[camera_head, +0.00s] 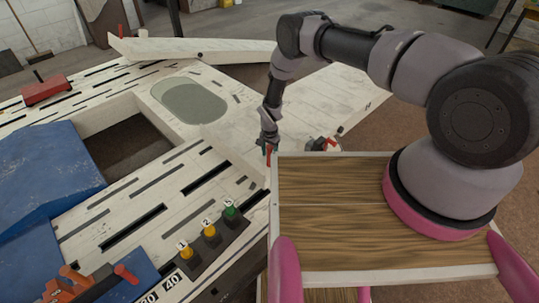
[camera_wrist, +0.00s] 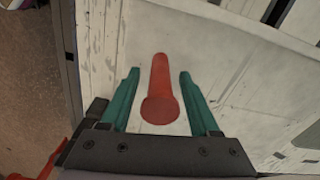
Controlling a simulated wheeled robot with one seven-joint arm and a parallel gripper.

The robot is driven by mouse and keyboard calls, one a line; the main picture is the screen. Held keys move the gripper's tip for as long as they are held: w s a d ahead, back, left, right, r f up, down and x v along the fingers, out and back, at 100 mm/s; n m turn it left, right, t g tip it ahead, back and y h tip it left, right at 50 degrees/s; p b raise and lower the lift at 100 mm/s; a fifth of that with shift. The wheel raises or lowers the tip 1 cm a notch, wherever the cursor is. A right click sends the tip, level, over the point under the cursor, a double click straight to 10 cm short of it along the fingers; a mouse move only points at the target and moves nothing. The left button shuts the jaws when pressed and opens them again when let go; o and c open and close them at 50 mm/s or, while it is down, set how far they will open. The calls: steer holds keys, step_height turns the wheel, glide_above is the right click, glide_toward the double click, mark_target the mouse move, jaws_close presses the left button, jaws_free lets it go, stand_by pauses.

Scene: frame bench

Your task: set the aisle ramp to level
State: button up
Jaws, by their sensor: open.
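My gripper (camera_head: 268,148) is beside the near right edge of the white bench, low in front of my base. In the wrist view my gripper (camera_wrist: 158,78) is open, with its two green fingers on either side of a red lever (camera_wrist: 161,92). Gaps show between the lever and both fingers. The lever's round end faces the camera; a white worn surface lies behind it. In the head view a white board (camera_head: 190,48) stands raised at the far edge, and a flat white panel (camera_head: 340,95) extends right. I cannot tell which is the aisle ramp.
The bench top (camera_head: 165,195) has slots and a rectangular opening. A blue cover (camera_head: 35,170) lies at left. Numbered knobs (camera_head: 208,232) stand on a dark block in front. A red block (camera_head: 46,90) sits at the far left.

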steer(key=shift+f, duration=0.1)
jaws_close()
stand_by(1.4)
